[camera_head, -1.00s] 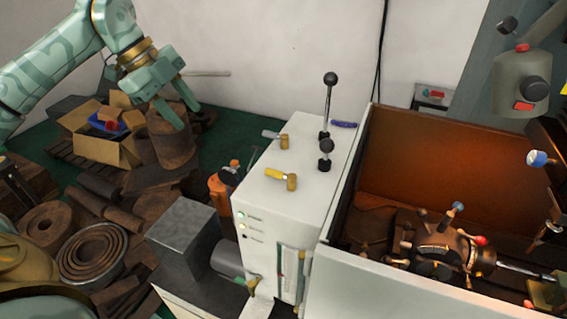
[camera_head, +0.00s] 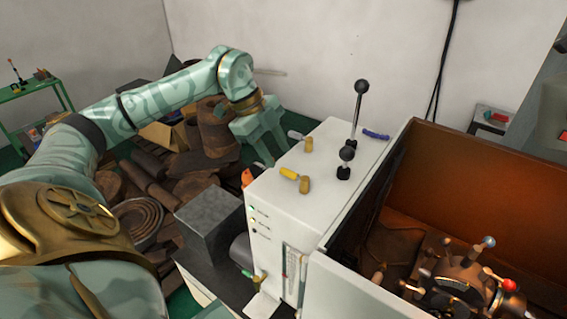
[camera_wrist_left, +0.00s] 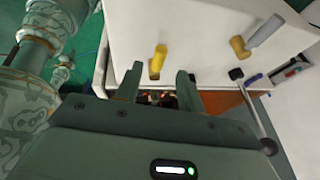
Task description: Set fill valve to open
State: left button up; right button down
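Two small valves sit on top of the white cabinet (camera_head: 335,150). One has a yellow handle (camera_head: 290,174) on a brass body; the other has a grey handle (camera_head: 296,135) on a brass body. I cannot read which is the fill valve. My left gripper (camera_head: 276,155) is at the cabinet's left edge, beside both valves, empty. In the left wrist view its fingers (camera_wrist_left: 157,80) are apart, with the yellow-handled valve (camera_wrist_left: 156,64) just beyond the gap, apart from them as far as I can see. The grey-handled valve (camera_wrist_left: 264,30) is farther right. My right gripper is not in view.
The open brown machine enclosure (camera_head: 450,180) is at right. Wood and metal scrap (camera_head: 150,165) lies at left.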

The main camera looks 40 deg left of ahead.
aim_at(285, 169)
pick_arm(q)
jog(key=shift+p+x, duration=0.3)
jog(key=shift+x, duration=2)
grip_shut()
